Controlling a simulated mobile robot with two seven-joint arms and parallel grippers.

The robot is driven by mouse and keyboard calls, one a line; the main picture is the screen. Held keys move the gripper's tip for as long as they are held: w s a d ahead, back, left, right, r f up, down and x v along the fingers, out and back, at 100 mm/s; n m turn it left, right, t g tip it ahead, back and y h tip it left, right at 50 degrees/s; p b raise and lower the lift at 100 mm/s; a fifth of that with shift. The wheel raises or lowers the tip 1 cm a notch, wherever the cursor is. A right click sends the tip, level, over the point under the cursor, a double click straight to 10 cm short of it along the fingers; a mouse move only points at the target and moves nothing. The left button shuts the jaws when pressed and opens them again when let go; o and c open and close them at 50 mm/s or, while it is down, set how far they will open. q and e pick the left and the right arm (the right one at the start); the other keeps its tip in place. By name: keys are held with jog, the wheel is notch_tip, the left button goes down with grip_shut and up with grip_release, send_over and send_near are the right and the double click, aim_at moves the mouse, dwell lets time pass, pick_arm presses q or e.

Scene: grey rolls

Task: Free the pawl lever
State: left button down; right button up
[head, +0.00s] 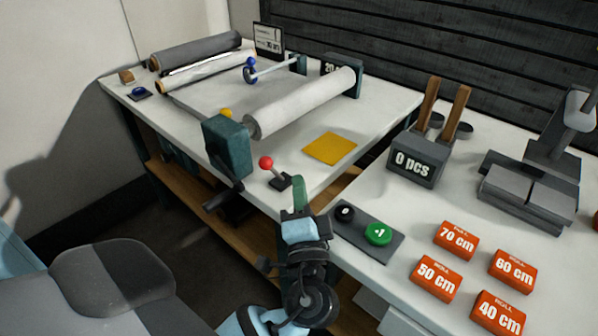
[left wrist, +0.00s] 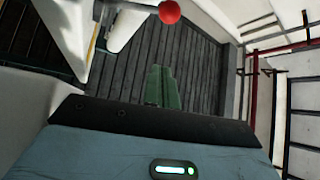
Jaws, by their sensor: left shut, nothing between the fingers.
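A small lever with a red ball knob (head: 266,162) stands on a dark base at the front edge of the left table, its stem leaning left; it looks like the pawl lever. The red knob (left wrist: 169,11) also shows at the top edge of the left wrist view. A grey roll (head: 305,103) lies on a shaft behind it, with a dark green block (head: 227,145) at its near end. My left gripper (head: 298,183) is shut and empty, just right of the lever and apart from it. Its green fingers (left wrist: 160,86) are together in the left wrist view. My right gripper is not in view.
A button panel (head: 390,248) with a green and a black button lies right of my gripper. Orange length tiles (head: 456,240) and a grey counter box (head: 417,160) stand farther right. A yellow sheet (head: 330,148) lies behind the lever. A gap separates the two tables.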

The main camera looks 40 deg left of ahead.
pick_arm(q)
jog(key=shift+v, duration=1.05)
jog(key=shift+s+d, duration=0.2)
jog(key=shift+d, duration=0.05)
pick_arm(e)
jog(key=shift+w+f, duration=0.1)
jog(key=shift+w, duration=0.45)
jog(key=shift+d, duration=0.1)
pick_arm(q)
jog(key=shift+f, duration=0.1)
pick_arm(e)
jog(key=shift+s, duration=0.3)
